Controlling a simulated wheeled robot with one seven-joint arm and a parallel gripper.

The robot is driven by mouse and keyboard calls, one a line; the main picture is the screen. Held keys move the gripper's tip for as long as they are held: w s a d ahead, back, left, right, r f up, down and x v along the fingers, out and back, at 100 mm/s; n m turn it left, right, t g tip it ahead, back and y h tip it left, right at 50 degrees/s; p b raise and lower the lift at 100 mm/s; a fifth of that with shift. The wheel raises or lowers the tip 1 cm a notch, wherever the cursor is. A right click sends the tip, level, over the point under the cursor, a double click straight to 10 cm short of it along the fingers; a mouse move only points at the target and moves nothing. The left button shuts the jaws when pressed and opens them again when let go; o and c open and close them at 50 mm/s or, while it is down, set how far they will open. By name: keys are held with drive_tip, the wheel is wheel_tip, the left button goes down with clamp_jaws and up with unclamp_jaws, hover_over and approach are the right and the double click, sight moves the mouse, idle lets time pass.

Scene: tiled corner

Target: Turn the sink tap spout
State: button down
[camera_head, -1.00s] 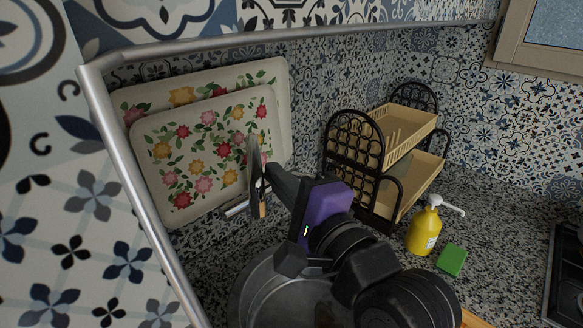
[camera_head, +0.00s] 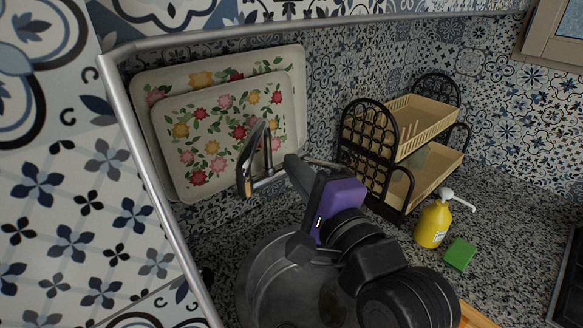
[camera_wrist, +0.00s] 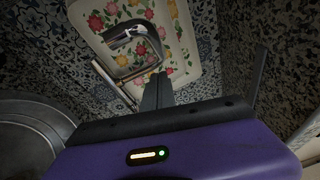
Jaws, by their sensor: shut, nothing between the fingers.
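The chrome sink tap spout (camera_head: 254,156) is a curved tube in front of the floral trays. Its free end hangs down to the left in the head view. It also shows at the top of the wrist view (camera_wrist: 122,33), with its arch crossing in front of a tray. My gripper (camera_head: 291,161) is just right of the tap, its dark fingers shut and empty. In the wrist view, the shut fingers (camera_wrist: 158,80) point toward the tap, below and right of the spout. I cannot tell whether they touch the tap's side bar (camera_wrist: 113,84).
Two floral trays (camera_head: 172,138) lean on the tiled wall. A metal rail (camera_head: 152,200) runs along the left and top. A dish rack (camera_head: 425,128), yellow soap bottle (camera_head: 431,226) and green sponge (camera_head: 459,254) are at right. The round sink (camera_head: 262,285) lies below my arm.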

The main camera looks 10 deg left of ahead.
drive_tip(key=s+d+r+n+t+b, duration=0.2)
drive_tip(key=s+d+r+n, duration=0.15)
drive_tip(key=s, duration=0.55)
drive_tip(key=s+d+f+n+t+h, duration=0.2)
drive_tip(key=s+d+f+n+h, duration=0.15)
drive_tip(key=d+f, duration=0.35)
drive_tip(key=s+d+f+n+t+h, duration=0.1)
drive_tip(key=s+d+f+n+h, duration=0.1)
drive_tip(key=s+d+f+n, duration=0.35)
drive_tip(key=s+d+f+g+h, duration=0.2)
drive_tip(key=s+d+f, duration=0.4)
drive_tip(key=s+f, duration=0.2)
drive_tip(key=s+d+f+g+h, duration=0.3)
drive_tip(key=s+d+f, duration=0.2)
drive_tip(key=s+f, duration=0.4)
drive_tip(key=s, duration=0.3)
drive_tip(key=shift+d+f+h+b, duration=0.3)
drive_tip(key=shift+d+h+b, duration=0.05)
drive_tip(key=shift+d, duration=0.05)
